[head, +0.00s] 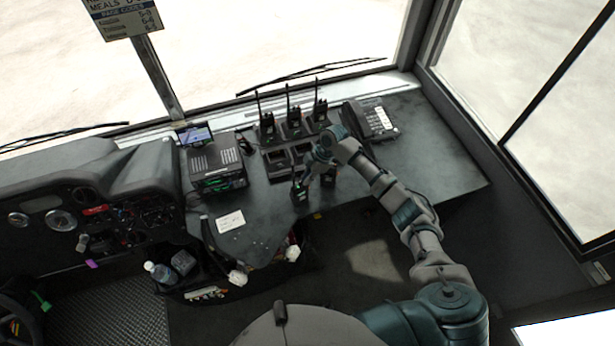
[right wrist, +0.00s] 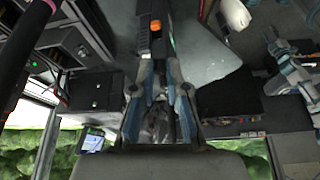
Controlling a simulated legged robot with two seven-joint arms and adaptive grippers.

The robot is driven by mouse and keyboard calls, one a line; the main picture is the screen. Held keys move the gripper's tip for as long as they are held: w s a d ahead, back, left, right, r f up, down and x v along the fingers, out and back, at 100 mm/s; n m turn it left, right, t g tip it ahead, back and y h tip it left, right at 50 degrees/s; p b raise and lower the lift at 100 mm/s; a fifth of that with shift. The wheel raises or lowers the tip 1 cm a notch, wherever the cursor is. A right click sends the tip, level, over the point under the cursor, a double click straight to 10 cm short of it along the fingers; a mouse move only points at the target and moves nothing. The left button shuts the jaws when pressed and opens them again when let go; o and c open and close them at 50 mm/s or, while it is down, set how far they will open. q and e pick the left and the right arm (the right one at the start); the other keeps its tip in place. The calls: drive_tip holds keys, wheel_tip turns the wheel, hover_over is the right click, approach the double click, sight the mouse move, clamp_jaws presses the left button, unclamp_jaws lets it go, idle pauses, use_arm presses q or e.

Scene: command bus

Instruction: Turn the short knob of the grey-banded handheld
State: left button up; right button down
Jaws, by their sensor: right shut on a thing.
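My right gripper (head: 311,174) is shut on a dark handheld radio (head: 299,194) at the front edge of the desk, in front of the charger. In the right wrist view the gripper (right wrist: 160,110) has its two fingers on either side of the dark handheld, which has an orange part (right wrist: 155,26). Three more handhelds stand upright in the back row of the charger: left (head: 267,124), middle (head: 293,119) and right (head: 320,111). Grey bands and short knobs are too small to tell. My left gripper is not in view.
The black charger (head: 279,161) has empty front slots. A desk phone (head: 370,120) stands to its right and a radio unit (head: 215,163) to its left. A white card (head: 230,221) lies on the desk. The desk's right part is clear.

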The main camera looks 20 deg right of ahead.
drive_tip(key=shift+w+f+n+g+b, duration=0.15)
drive_tip(key=shift+n+g+b, duration=0.25)
drive_tip(key=shift+n+b, duration=0.55)
drive_tip(key=shift+n+g+b, duration=0.5)
drive_tip(key=shift+n+b, duration=0.1)
drive_tip(key=shift+n, duration=0.65)
drive_tip(key=c, duration=1.2)
unclamp_jaws()
